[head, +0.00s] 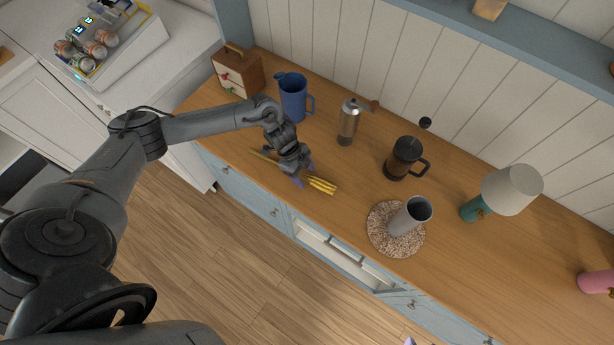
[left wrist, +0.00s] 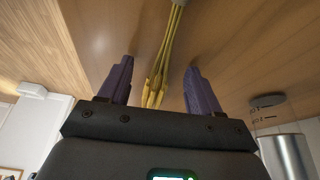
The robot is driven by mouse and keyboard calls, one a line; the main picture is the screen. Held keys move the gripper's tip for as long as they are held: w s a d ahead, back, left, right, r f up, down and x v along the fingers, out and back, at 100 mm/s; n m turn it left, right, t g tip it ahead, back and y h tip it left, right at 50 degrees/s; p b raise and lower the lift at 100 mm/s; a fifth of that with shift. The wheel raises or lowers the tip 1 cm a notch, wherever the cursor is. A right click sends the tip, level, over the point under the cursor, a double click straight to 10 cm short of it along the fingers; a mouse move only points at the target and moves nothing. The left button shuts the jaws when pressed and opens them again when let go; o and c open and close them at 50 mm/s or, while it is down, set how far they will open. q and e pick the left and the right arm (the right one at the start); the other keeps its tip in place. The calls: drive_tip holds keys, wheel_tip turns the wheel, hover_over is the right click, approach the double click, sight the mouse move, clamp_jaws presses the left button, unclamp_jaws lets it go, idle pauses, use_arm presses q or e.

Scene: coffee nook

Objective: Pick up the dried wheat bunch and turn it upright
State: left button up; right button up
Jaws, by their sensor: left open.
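The dried wheat bunch (head: 322,186) is yellow and lies flat on the wooden counter near its front edge. Its fuller end shows right of my left gripper (head: 299,176), and thin yellow ends show on the left. The gripper hides its middle. In the left wrist view the bunch (left wrist: 172,45) runs lengthwise between the two purple fingers of my left gripper (left wrist: 158,65). The fingers are apart, with a gap on each side of the bunch. Only a small purple tip shows at the head view's bottom edge, perhaps from my right gripper.
A grey vase (head: 404,217) stands on a round woven mat (head: 384,239) to the right. A drawer (head: 345,262) below the counter is partly open.

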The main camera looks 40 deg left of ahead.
use_arm(q)
drive_tip(key=shift+c, duration=0.5)
drive_tip(key=c, duration=1)
drive_tip(key=shift+r, duration=0.1)
drive_tip(key=shift+c, duration=0.2)
